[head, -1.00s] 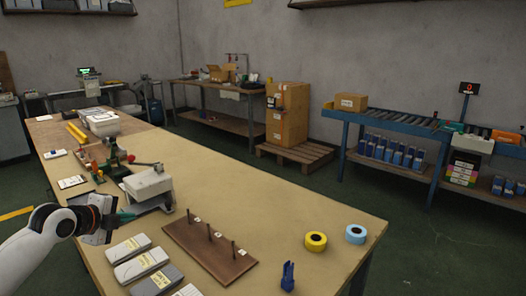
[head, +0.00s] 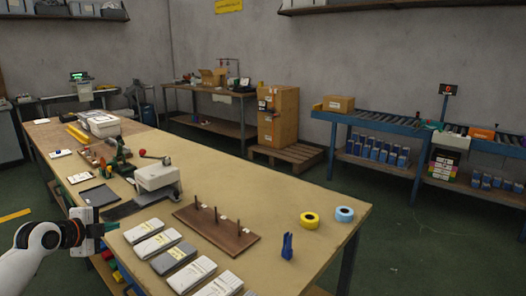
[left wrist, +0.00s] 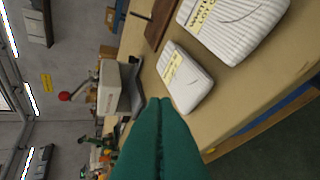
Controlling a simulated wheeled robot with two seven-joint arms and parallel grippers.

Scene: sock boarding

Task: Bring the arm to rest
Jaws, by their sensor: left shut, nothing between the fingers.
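My left gripper (head: 104,230) is at the left front edge of the workbench (head: 290,188) in the head view. Its green fingers (left wrist: 160,140) are together with nothing between them in the left wrist view. Several packed white and grey sock bundles (head: 158,243) with yellow labels lie in a row on the bench, to the right of the gripper and apart from it. One bundle (left wrist: 186,78) shows close beyond the fingers in the left wrist view. My right gripper is not in view.
A white machine with a red-knobbed lever (head: 156,177) stands behind the gripper. A dark tray (head: 98,196) lies near the left edge. A wooden peg board (head: 240,238), yellow tape (head: 309,220), blue tape (head: 344,214) and a blue clip tool (head: 287,246) are on the bench. Its middle is clear.

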